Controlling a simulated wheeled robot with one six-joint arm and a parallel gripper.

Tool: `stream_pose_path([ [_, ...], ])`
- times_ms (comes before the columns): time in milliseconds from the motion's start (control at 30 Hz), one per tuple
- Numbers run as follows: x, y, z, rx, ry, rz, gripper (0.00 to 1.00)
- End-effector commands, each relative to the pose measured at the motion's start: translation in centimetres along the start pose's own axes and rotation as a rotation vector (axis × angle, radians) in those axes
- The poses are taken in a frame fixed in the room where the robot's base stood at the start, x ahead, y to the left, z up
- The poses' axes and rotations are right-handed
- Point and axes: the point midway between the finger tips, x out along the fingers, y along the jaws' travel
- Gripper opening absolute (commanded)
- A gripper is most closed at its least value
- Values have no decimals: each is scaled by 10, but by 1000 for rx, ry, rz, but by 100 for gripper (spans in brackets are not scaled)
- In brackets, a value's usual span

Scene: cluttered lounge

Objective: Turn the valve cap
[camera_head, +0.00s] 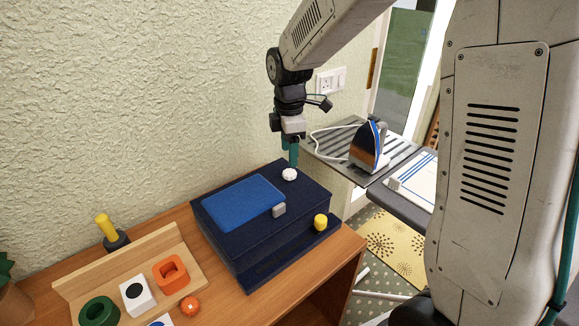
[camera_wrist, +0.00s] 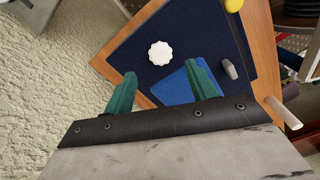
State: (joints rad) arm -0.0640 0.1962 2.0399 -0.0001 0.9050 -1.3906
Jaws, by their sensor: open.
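The valve cap (camera_head: 289,174) is a small white scalloped knob on top of a dark blue box (camera_head: 262,240). In the wrist view the white cap (camera_wrist: 159,54) shows beyond the fingertips, a little left of the middle. My gripper (camera_head: 292,158) is above the cap in the head view, pointing down. Its two green fingers (camera_wrist: 160,80) are spread apart with nothing between them, and the cap lies ahead of the gap. I cannot tell the exact height of the fingertips over the cap.
The box also bears a blue panel (camera_head: 240,203), a grey knob (camera_head: 279,210) and a yellow knob (camera_head: 320,221). A wooden tray (camera_head: 190,243) with coloured blocks stands left. An iron (camera_head: 368,147) stands behind right. The textured wall (camera_head: 130,100) is close behind.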

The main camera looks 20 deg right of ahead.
Motion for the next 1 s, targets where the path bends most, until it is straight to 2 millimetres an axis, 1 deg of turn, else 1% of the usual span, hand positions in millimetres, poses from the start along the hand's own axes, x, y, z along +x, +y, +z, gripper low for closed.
stream_pose_path([
  [100, 21, -1, 0, 1, -1, -4, 57],
  [300, 48, -1, 0, 2, -1, -3, 57],
  [467, 58, -1, 0, 3, 0, -1, 57],
  [700, 58, -1, 0, 3, 0, 0, 57],
  [733, 58, -1, 0, 3, 0, 0, 51],
  [767, 58, -1, 0, 3, 0, 0, 43],
  [800, 58, -1, 0, 3, 0, 0, 32],
  [867, 58, -1, 0, 3, 0, 0, 15],
  [900, 58, -1, 0, 3, 0, 0, 12],
  [1000, 58, -1, 0, 4, 0, 0, 12],
])
